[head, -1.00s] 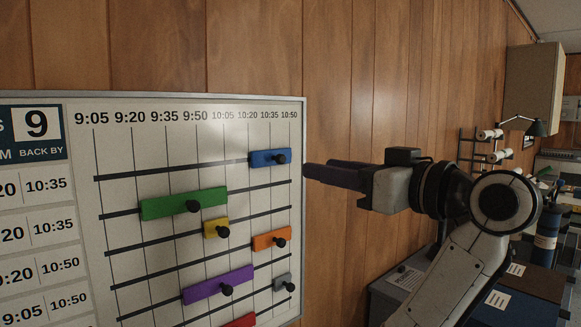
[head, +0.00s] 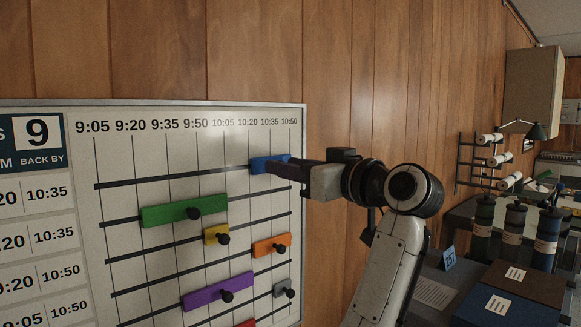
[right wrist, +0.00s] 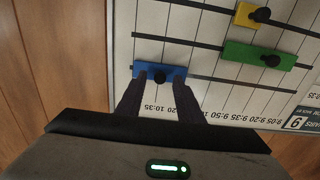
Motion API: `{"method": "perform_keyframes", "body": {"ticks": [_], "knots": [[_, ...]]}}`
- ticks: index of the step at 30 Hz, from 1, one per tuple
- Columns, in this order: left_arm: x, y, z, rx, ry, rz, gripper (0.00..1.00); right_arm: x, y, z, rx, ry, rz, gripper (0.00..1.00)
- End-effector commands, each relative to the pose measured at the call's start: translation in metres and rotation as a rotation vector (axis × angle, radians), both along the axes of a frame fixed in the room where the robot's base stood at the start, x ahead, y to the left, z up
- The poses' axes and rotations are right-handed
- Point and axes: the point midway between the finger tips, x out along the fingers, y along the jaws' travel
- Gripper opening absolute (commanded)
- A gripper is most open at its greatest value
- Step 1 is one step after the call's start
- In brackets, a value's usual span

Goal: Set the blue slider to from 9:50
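The blue slider (head: 262,166) sits on the top rail of the whiteboard (head: 150,155), at its right end. Its left end is near the 10:20 line, well right of the 9:50 label (head: 195,124). My right gripper (head: 277,166) is at the slider, reaching in from the right and covering its knob in the head view. In the right wrist view, the open fingers (right wrist: 158,98) stand on either side of the black knob (right wrist: 160,76), with a gap on both sides. The blue slider (right wrist: 178,72) shows behind the fingertips. My left gripper is not in view.
A green slider (head: 165,214) and a yellow slider (head: 212,236) sit on lower rails, with orange, purple, grey and red ones further down. The top rail (head: 170,178) left of the blue slider is clear. A desk with bottles and folders (head: 515,280) stands at the right.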

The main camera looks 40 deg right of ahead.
Motion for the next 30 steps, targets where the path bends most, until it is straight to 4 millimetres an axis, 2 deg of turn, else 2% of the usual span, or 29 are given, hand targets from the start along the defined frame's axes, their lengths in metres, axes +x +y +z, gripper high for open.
{"method": "perform_keyframes", "body": {"ticks": [2, 7, 8, 13, 16, 25, 30], "knots": [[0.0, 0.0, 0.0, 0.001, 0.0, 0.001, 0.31, 0.0, 0.0, 0.0, 0.0, 0.0, 0.0, 0.3], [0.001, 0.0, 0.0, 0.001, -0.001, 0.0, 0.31, 0.0, 0.0, 0.0, 0.0, 0.0, 0.0, 0.01], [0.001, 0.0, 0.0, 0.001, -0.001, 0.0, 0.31, 0.0, 0.0, 0.0, 0.0, 0.0, 0.0, 0.0], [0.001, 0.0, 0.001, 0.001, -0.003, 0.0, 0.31, -0.001, 0.0, 0.0, 0.0, 0.0, 0.0, 0.0], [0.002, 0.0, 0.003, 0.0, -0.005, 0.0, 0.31, 0.0, 0.008, 0.0, -0.001, 0.002, 0.0, 0.0], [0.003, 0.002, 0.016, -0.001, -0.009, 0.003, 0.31, 0.0, 0.078, 0.001, -0.002, 0.006, 0.004, 0.0], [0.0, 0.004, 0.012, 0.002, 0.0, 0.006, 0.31, 0.0, 0.098, 0.0, 0.001, 0.002, 0.001, 0.0]]}}
